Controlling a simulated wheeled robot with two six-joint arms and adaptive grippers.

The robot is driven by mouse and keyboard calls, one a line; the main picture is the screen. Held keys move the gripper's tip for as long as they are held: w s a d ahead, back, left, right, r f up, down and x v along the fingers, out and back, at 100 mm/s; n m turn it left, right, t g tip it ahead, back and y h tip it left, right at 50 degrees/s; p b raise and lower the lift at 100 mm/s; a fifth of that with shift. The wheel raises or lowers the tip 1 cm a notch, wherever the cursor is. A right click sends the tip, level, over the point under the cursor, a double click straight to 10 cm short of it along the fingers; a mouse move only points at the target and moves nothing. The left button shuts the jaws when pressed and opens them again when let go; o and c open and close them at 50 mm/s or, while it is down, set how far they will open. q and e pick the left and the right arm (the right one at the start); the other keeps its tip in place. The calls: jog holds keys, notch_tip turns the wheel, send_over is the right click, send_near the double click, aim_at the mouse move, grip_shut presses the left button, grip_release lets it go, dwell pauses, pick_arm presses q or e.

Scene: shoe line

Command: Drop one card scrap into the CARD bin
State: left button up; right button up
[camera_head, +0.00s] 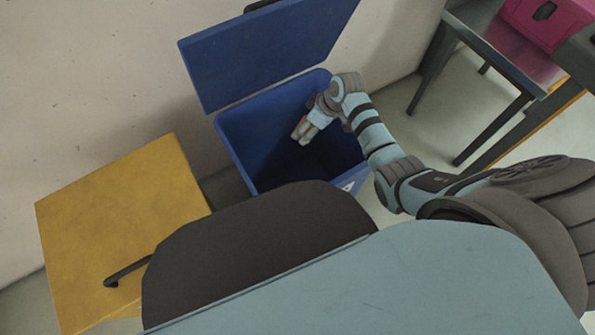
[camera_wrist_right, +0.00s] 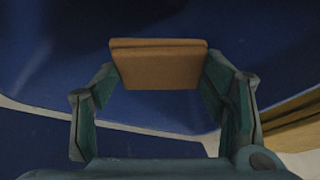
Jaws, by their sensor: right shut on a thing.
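The blue bin (camera_head: 238,150) stands against the wall in the head view, its lid (camera_head: 265,50) raised. A white mark shows on its front, but I cannot read it. My right gripper (camera_head: 304,130) reaches over the right rim into the bin's mouth, fingers pointing down into the dark inside. In the right wrist view the brown card scrap (camera_wrist_right: 158,66) is held between the two fingertips, with blue bin surfaces behind it. In the head view the scrap is too small to make out clearly. My left gripper is not in view.
A yellow cabinet or bin (camera_head: 125,220) with a dark handle stands left of the blue bin. A grey table (camera_head: 490,50) with a magenta crate (camera_head: 550,20) is at the upper right. My own body covers the lower middle.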

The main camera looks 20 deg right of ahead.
jog(key=o, duration=1.1)
jog(key=v, duration=1.2)
